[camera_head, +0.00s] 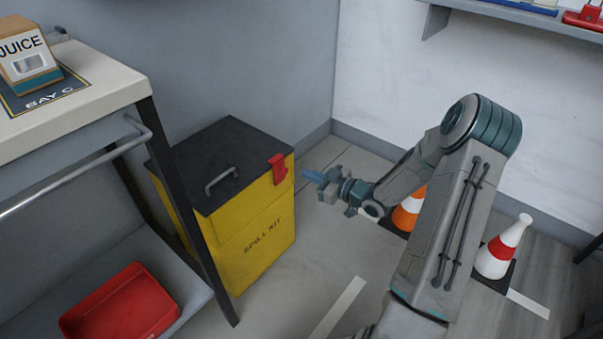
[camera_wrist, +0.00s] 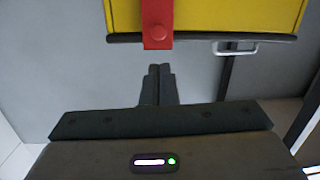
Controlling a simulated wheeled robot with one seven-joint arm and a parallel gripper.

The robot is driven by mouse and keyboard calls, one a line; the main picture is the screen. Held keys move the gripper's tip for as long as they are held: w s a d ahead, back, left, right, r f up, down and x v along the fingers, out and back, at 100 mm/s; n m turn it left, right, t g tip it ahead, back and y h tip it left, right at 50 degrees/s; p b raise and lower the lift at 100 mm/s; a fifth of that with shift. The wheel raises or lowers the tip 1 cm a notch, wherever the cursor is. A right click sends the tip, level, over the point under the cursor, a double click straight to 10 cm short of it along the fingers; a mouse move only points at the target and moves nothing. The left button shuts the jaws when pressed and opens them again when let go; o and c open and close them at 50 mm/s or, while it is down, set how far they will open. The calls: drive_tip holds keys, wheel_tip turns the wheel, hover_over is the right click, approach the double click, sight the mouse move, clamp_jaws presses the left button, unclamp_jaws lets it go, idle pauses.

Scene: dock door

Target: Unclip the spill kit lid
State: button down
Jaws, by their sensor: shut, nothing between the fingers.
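The yellow spill kit box (camera_head: 252,252) stands on the floor with its dark lid (camera_head: 228,150) down and a grey handle (camera_head: 222,180) on top. A red clip (camera_head: 279,168) hangs over the lid's edge at the right corner. My gripper (camera_head: 306,174) is just right of the clip, apart from it, pointing at it. In the wrist view the red clip (camera_wrist: 158,24) lies straight beyond my fingertips (camera_wrist: 158,70), which are together and empty. The yellow wall and lid edge show upside down there.
A bench (camera_head: 112,90) with a juice carton (camera_head: 27,60) stands left of the box, its dark leg close by. A red tray (camera_head: 122,305) is on the lower shelf. Two cones, orange (camera_head: 408,212) and red-white (camera_head: 500,250), stand right, near my arm.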

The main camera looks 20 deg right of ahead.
sight(279, 164)
drive_tip(key=b+x, duration=0.2)
drive_tip(key=x, duration=0.6)
drive_tip(key=shift+w+a, duration=0.25)
drive_tip(key=shift+d+f+b, duration=0.1)
drive_tip(key=shift+d+b, duration=0.05)
drive_tip(key=shift+b, duration=0.15)
